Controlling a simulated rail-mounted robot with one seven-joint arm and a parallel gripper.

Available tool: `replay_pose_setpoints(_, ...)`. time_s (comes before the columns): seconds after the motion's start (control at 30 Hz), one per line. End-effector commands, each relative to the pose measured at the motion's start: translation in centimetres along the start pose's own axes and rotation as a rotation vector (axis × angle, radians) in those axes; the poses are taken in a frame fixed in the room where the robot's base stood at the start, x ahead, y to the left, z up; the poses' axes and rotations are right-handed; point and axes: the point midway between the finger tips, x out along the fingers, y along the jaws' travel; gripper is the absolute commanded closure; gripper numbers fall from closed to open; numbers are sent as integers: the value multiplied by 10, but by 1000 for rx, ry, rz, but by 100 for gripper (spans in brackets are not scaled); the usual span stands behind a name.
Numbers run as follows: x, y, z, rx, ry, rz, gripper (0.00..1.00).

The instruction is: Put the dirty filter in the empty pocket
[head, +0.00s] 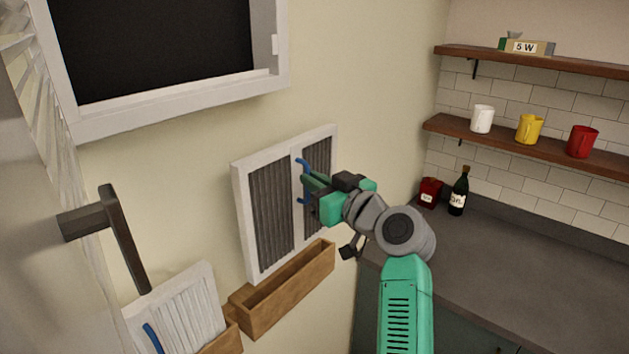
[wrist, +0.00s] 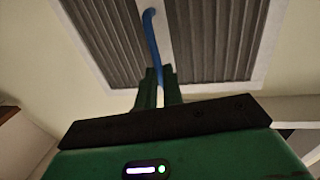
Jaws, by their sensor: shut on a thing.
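The dirty filter (head: 272,210) has a white frame and dark grey pleats, with a blue handle (head: 302,165) on its middle bar. My gripper (head: 308,184) is shut on this handle, and the wrist view shows the fingers (wrist: 160,76) around the blue bar (wrist: 152,40). The filter is upright near the wall, slightly tilted in the picture. The empty pocket (head: 290,295) is a wooden trough on the wall just below it. The filter's lower edge appears at the trough's back rim; I cannot tell whether they touch. The visible inside of the trough is empty.
A second filter with pale pleats (head: 183,312) and a blue handle stands in another wooden pocket at lower left. A white-framed dark opening (head: 165,50) is above. A dark bracket-like handle (head: 122,235) juts in at left. The counter (head: 500,265) is at right.

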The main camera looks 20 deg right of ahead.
Motion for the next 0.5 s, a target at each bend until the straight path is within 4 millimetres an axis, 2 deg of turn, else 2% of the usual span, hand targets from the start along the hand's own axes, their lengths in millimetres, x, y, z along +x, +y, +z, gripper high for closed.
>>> replay_pose_setpoints(0.13, 0, 0, 2, -1, 2, 1, 100)
replay_pose_setpoints(0.5, 9, -2, 32, 1, 1, 0, 100)
